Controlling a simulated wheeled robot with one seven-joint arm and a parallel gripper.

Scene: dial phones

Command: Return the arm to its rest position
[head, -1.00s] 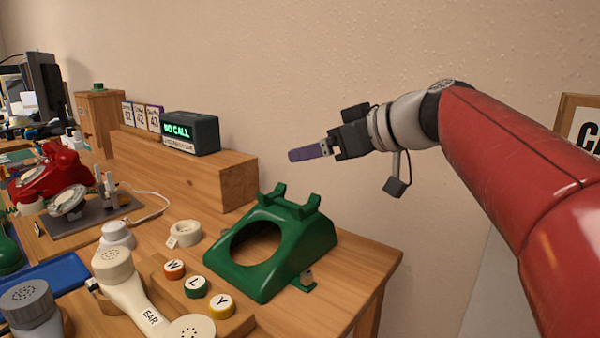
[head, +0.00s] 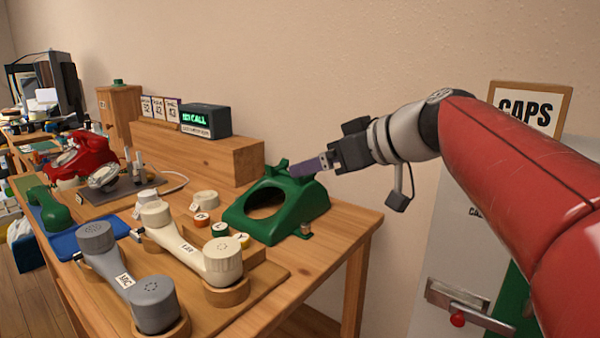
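My red arm reaches in from the right in the head view, with the wrist bent to point left. My gripper (head: 308,168) has purple fingertips and is seen from the side. One finger hides the other, so its opening does not show; no object shows at the tips. In the picture the tips overlap the back of a green phone housing (head: 312,200) with a round hole in its front. I cannot tell how far they are from it.
The wooden table (head: 345,222) holds a cream handset (head: 185,245), a grey handset (head: 125,280), a red phone (head: 85,155) and a shelf block with a NO CALL display (head: 205,120). At right are a CAPS sign (head: 530,108) and a panel with a red-knobbed lever (head: 457,319).

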